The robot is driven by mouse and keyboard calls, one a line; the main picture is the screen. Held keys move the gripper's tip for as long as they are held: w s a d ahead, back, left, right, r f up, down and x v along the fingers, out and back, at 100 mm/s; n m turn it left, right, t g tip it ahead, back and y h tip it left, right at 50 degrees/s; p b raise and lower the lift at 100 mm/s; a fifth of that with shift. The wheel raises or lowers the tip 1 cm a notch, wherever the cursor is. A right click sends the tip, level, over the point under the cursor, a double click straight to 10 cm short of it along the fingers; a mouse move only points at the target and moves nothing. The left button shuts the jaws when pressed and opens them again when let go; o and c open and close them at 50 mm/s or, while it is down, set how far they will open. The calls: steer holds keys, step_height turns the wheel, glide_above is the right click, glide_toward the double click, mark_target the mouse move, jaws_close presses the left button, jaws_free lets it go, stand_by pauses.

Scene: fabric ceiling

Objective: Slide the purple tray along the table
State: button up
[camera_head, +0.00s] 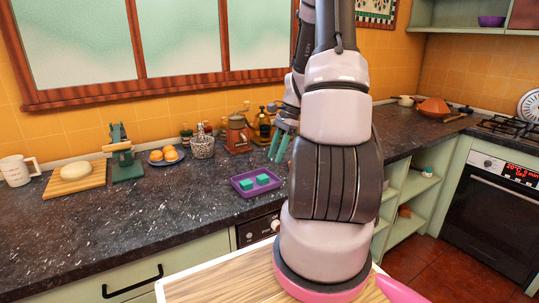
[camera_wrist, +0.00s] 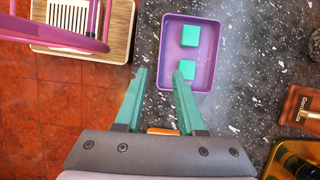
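The purple tray (camera_head: 259,193) lies on the dark speckled countertop (camera_head: 150,225), near its front edge. Two teal cubes (camera_head: 246,184) (camera_head: 263,179) sit inside it. In the wrist view the tray (camera_wrist: 168,55) is upper centre, with its cubes (camera_wrist: 190,36) (camera_wrist: 187,69) in a row. My gripper (camera_head: 280,146) has teal fingers and is above the counter, just behind and right of the tray. In the wrist view my gripper (camera_wrist: 160,78) is open with nothing between its fingertips. One fingertip overlaps the tray's near corner in that picture; I cannot tell whether they touch.
A brown grinder (camera_head: 238,134), a wire basket (camera_head: 202,146) and bottles (camera_head: 262,126) stand behind the tray. A plate of orange items (camera_head: 164,155), a green stand (camera_head: 124,155), a board (camera_head: 74,179) and a mug (camera_head: 17,170) are left. The counter left of the tray is clear.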

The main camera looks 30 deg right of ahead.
steer(key=shift+a+f, duration=0.1)
steer(key=shift+f, duration=0.15)
steer(key=x, duration=1)
steer(key=shift+a+f, duration=0.15)
steer(key=shift+f, duration=0.1)
jaws_close()
stand_by(1.4)
